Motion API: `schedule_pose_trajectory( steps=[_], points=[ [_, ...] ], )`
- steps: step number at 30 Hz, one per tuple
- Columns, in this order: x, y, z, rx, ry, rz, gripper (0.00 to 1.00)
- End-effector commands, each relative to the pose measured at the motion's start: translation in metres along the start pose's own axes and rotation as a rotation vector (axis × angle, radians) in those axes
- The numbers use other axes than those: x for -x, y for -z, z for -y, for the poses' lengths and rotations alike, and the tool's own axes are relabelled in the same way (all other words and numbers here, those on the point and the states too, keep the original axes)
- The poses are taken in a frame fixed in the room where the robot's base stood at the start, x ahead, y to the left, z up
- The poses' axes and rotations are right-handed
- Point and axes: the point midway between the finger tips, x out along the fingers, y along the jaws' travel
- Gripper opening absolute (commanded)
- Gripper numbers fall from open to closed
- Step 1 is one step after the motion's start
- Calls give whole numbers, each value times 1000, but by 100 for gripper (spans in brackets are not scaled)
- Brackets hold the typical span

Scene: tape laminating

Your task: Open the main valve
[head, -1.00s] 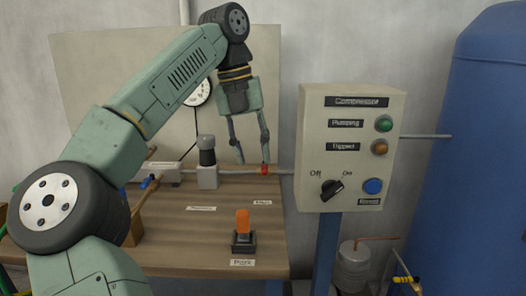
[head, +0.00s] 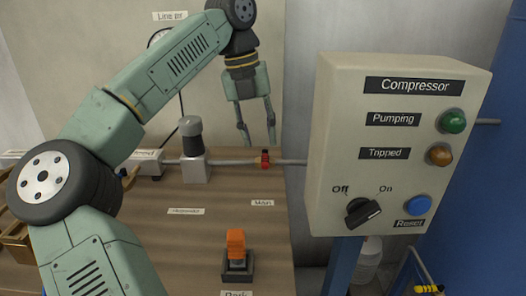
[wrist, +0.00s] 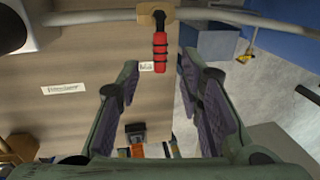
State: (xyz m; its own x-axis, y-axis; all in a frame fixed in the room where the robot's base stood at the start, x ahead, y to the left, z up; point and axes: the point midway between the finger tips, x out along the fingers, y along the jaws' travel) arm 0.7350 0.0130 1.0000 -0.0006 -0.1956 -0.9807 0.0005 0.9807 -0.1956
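The main valve (head: 264,160) is a small valve with a red handle on a grey pipe, above the "Main" label (head: 262,202) at the bench's right side. In the wrist view its ribbed red handle (wrist: 160,52) hangs from a brass-coloured body (wrist: 155,13), pointing toward me. My gripper (head: 258,142) is open and empty, fingers down, just above the valve in the head view. In the wrist view my gripper (wrist: 160,75) has its fingers spread, with the handle ahead between their lines. I see no contact with the handle.
A compressor panel (head: 335,180) with lamps, a blue button and a black knob (head: 362,211) at Off stands right of the bench. A dark-topped fitting (head: 192,140) sits left along the pipe. An orange-handled block (head: 236,245) stands nearer on the wooden bench (head: 195,245).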

Motion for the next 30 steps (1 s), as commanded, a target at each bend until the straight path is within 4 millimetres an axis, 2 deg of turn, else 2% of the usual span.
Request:
schedule_pose_trajectory(
  steps=[3, 10, 20, 30],
  points=[
    [-22, 0, 0, -1, 0, -1, 34],
    [-46, 0, 0, 0, 0, -1, 34],
    [-50, 0, 0, 1, 0, 0, 34],
    [-50, 0, 0, 0, 0, 0, 12]
  ],
)
